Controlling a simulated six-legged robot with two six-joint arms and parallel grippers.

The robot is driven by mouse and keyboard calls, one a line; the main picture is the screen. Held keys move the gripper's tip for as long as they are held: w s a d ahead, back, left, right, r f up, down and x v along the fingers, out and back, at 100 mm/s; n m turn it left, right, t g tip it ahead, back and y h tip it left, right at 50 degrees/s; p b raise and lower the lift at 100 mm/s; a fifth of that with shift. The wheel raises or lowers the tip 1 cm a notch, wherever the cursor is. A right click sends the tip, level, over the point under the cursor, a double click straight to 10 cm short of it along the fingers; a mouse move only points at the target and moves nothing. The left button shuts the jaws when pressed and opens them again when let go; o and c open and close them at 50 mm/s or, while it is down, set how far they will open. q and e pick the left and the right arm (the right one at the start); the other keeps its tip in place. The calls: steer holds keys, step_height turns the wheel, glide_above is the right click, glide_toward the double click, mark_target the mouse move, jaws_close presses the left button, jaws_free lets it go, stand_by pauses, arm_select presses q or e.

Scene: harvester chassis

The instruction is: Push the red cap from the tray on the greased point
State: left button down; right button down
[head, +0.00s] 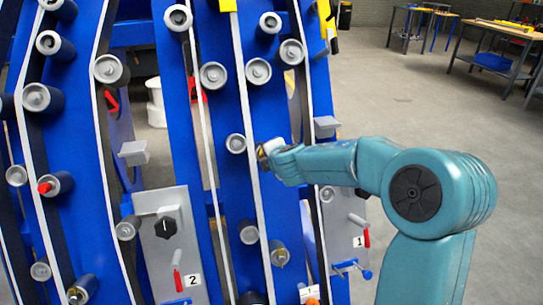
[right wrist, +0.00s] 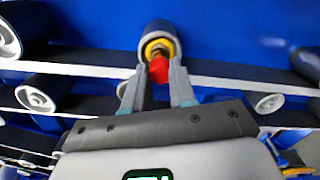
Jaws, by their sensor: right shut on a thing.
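My right gripper (head: 266,152) reaches in from the right to the blue chassis, at a roller end near the middle of the head view. In the right wrist view my right gripper (right wrist: 158,72) is shut on a red cap (right wrist: 158,69). The cap lines up with a brass-yellow fitting (right wrist: 158,47) in the end of a dark roller. I cannot tell whether cap and fitting touch. In the head view the gripper hides this cap. Another red cap (head: 45,188) is on a roller end at the left. My left gripper is not in view. No tray is clearly seen.
Several grey-ended rollers (head: 213,75) stick out of the chassis around my right gripper. Grey panels numbered 2 (head: 180,225) and 1 (head: 345,225) carry red-handled levers. Workbenches (head: 495,40) stand far back right. The floor (head: 430,100) at right is open.

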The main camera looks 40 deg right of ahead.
stand_by(0.5)
steer(key=shift+b+x, duration=0.5)
steer(key=shift+x, duration=0.6)
steer(key=v, duration=0.4)
steer(key=shift+s, duration=0.1)
steer(key=shift+b+x, duration=0.35)
steer(key=shift+x, duration=0.55)
steer(key=shift+b, duration=0.5)
stand_by(0.9)
